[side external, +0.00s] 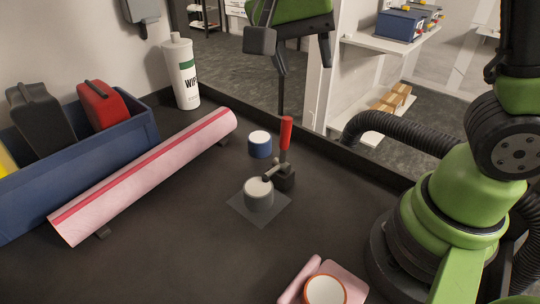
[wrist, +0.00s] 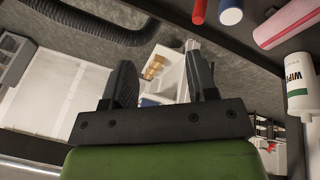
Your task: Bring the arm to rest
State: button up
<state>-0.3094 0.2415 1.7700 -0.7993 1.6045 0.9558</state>
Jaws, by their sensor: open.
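My gripper (side external: 304,70) hangs at the top of the side external view, above and beyond the bench's back edge, with its fingers apart and nothing between them. In the wrist view its two dark fingers (wrist: 163,75) stand apart with an empty gap. My green arm base is at the right of the side external view. A grey white-topped cylinder (side external: 259,197) stands upright on a grey square plate (side external: 264,217). Beside it is a clamp with an upright red handle (side external: 286,133); its arm reaches to the cylinder's top edge. A blue white-topped cylinder (side external: 259,146) stands behind, apart from my gripper.
A pink roll (side external: 150,172) lies left, before a blue bin (side external: 110,145) holding a red canister (side external: 102,103) and a dark one (side external: 40,118). A wipes bottle (side external: 184,75) stands behind. An orange-ringed white round piece (side external: 325,290) is at the front. A black hose (side external: 395,126) arches right.

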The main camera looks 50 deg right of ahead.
jog(key=s+r+n+t+y, duration=0.3)
jog(key=s+n+t+y, duration=0.3)
jog(key=s, duration=0.4)
jog(key=shift+s+r+n+t, duration=0.35)
jog(key=shift+n+t, duration=0.45)
jog(key=shift+t, duration=0.4)
